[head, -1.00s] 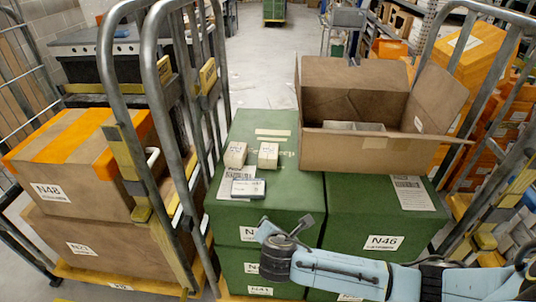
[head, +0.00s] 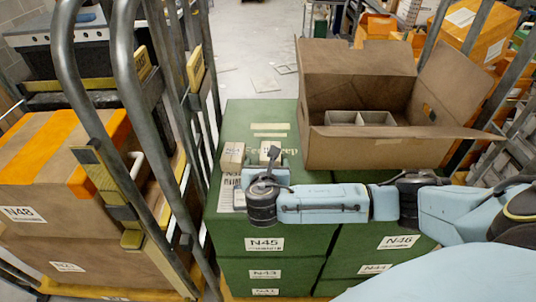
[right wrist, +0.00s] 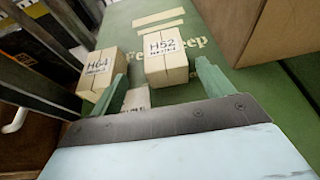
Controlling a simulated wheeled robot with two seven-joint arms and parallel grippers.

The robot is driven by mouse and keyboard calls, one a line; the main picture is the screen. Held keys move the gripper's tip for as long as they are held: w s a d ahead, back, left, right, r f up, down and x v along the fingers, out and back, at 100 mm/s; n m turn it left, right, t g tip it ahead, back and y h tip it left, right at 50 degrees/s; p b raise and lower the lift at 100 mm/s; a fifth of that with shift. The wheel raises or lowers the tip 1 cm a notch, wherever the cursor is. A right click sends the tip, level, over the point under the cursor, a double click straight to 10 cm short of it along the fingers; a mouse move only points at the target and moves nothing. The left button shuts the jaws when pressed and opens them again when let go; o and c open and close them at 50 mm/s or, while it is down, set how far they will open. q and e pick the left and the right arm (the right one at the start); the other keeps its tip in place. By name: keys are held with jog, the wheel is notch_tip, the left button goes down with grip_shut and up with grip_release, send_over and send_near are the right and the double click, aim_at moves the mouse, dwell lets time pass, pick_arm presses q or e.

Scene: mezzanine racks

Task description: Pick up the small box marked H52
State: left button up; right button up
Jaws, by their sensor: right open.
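The small pale box marked H52 (right wrist: 166,52) stands on top of a green crate in the right wrist view. In the head view it is the right one of two small boxes (head: 270,151), partly covered by my gripper. My right gripper (head: 266,172) is open and empty. In the right wrist view its two green fingers (right wrist: 162,70) are spread, with H52 in the gap just ahead of them. Whether the tips reach past its near face I cannot tell. My left gripper is not in view.
A similar box marked H64 (right wrist: 97,73) stands close left of H52. An open cardboard carton (head: 365,145) stands to the right on the green crates (head: 260,118). Metal cage bars (head: 190,110) rise on the left. The crate top behind the boxes is clear.

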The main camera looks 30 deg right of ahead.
aim_at(268, 159)
jog(key=x, duration=0.2)
jog(key=shift+w+d+f, duration=0.2)
jog(key=shift+w+d, duration=0.05)
jog(key=shift+d, duration=0.05)
jog(key=shift+w+d+f, duration=0.15)
jog(key=shift+w, duration=0.15)
jog(key=shift+w+d, duration=0.15)
jog(key=shift+w, duration=0.05)
jog(key=x, duration=0.2)
jog(key=b+x, duration=0.1)
jog(key=x, duration=0.1)
jog(key=shift+s+d+f, duration=0.1)
jog(key=shift+d+f, duration=0.05)
jog(key=shift+d, duration=0.2)
jog(key=shift+w+d+f, duration=0.1)
jog(key=shift+w+d, duration=0.05)
jog(key=shift+w, duration=0.1)
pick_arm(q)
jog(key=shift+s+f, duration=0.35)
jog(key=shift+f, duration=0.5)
pick_arm(e)
jog(key=c, duration=1.1)
